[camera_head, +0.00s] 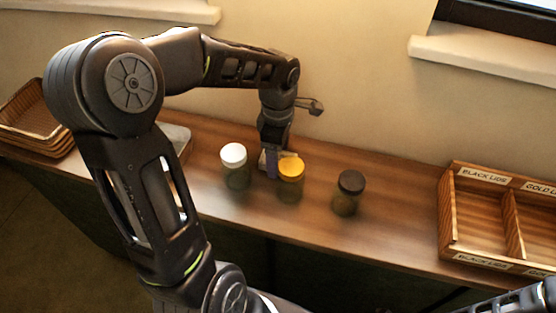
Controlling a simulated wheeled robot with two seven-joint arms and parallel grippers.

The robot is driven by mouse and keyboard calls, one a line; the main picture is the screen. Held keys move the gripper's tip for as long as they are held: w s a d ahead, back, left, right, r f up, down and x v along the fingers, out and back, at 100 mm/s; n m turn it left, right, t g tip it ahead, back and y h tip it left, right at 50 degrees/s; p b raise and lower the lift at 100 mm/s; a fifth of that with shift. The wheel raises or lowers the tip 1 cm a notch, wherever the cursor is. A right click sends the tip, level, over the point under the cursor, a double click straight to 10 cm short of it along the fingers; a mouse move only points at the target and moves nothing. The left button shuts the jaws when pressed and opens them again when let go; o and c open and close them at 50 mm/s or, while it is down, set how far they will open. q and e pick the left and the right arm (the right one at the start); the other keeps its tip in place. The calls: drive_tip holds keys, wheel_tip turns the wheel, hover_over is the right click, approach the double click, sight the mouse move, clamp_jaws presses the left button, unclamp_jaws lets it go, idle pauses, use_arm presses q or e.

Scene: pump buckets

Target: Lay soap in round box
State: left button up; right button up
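I see no soap and no round box that I can make out. Three jars stand upright on the wooden shelf: one with a white lid (234,154), one with a yellow lid (291,169) and one with a black lid (351,182). My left gripper (274,166) points down beside the yellow-lidded jar, on its left and just behind it. Its fingers are partly hidden, so I cannot tell whether it is open or touches the jar. Part of my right arm shows at the bottom right corner; its gripper is out of view.
A wooden divided box (479,215) with labels reading "BLACK LIDS" and "GOLD L..." stands at the right. Stacked brown baskets (38,122) stand at the far left. A pale grey object (178,138) is partly behind my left arm. The shelf (400,222) is clear between the black-lidded jar and the box.

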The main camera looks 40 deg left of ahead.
use_arm(q)
clamp_jaws()
idle(0.6)
drive_tip(key=shift+r, duration=0.1)
wheel_tip(320, 180, up, 18)
drive_tip(key=p, duration=0.3)
idle(0.8)
